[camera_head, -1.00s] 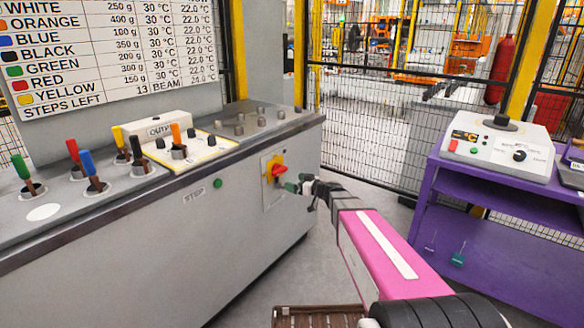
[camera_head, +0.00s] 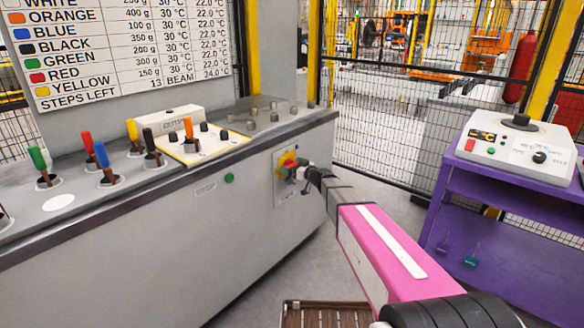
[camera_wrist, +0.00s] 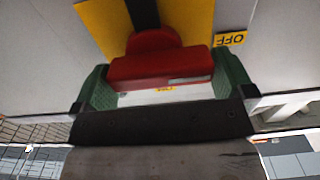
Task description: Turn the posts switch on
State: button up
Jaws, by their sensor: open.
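The posts switch (camera_head: 287,160) is a red rotary handle on a yellow plate, set on the front of the grey console near its right end. In the wrist view the red handle (camera_wrist: 160,68) lies crosswise between the two green fingers of my gripper (camera_wrist: 165,88). The fingers stand at either end of the handle and are open; I cannot tell whether they touch it. An OFF label (camera_wrist: 230,39) shows upside down to the right of the handle. Another label below the handle is partly hidden. In the head view my gripper (camera_head: 296,172) covers part of the switch.
The grey console (camera_head: 150,250) carries coloured levers and a white panel on top. A green STEP button (camera_head: 229,178) is left of the switch. A purple table (camera_head: 510,220) with a white device (camera_head: 515,142) stands at the right. Wire fencing (camera_head: 390,110) closes the back.

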jog(key=shift+w+a, duration=0.1)
jog(key=shift+a, duration=0.1)
jog(key=c, duration=0.9)
